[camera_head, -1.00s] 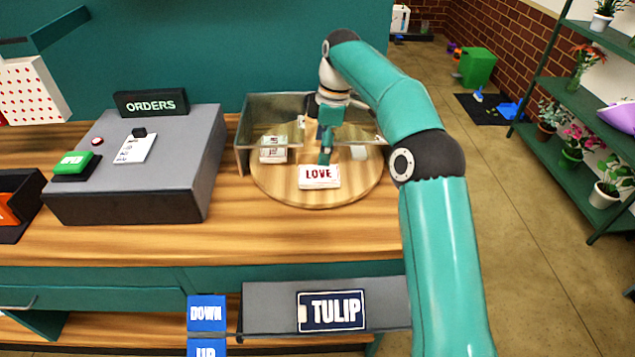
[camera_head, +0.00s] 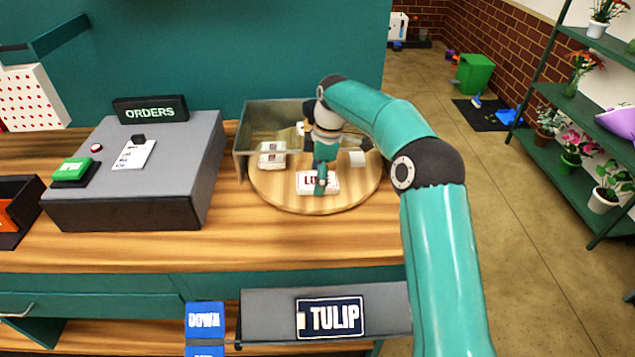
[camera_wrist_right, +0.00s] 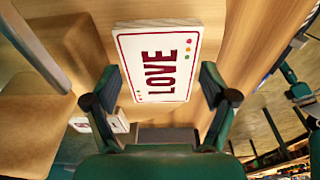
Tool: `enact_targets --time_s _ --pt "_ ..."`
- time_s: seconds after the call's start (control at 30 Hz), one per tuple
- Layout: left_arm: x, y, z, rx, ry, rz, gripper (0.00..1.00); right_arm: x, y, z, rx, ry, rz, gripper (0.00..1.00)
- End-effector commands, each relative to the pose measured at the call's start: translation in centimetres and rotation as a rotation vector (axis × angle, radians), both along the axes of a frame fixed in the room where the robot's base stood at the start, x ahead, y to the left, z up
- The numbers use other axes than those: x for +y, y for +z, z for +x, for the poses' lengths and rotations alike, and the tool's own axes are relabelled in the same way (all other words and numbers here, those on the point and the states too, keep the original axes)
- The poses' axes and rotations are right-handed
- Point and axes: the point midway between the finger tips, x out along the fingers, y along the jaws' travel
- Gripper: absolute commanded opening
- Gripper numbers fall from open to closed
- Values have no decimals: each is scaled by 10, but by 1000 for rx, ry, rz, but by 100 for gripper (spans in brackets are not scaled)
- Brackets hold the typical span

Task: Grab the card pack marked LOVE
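The LOVE card pack (camera_head: 310,184) is white with red letters and lies at the front of a round wooden turntable (camera_head: 272,203). My right gripper (camera_head: 321,188) is over the pack in the head view and hides part of its lettering. In the right wrist view the pack (camera_wrist_right: 160,62) lies between and just beyond the two spread fingers of the right gripper (camera_wrist_right: 158,88). The fingers are open, one on either side, with visible gaps to the pack. My left gripper is not in view.
Another card pack (camera_head: 270,158) lies at the turntable's back left, and a white item (camera_head: 357,158) at its right. A clear-walled box (camera_head: 243,150) encloses the rear. A grey ORDERS console (camera_head: 130,205) stands left. The counter in front is clear.

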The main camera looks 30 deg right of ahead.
Motion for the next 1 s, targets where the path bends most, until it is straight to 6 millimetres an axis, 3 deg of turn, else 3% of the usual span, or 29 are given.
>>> enact_targets --time_s 0.03,0.27,0.67,0.83,1.0 --pt "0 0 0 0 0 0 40 0 0 0 0 0 0 72" --pt "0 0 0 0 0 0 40 0 1 0 -1 0 -1 36" --pt "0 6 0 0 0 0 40 -1 7 0 -1 -1 0 36" --pt "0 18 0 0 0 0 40 -2 20 -1 0 -3 0 36" --pt "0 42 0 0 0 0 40 -3 46 -2 -1 -6 -1 36"
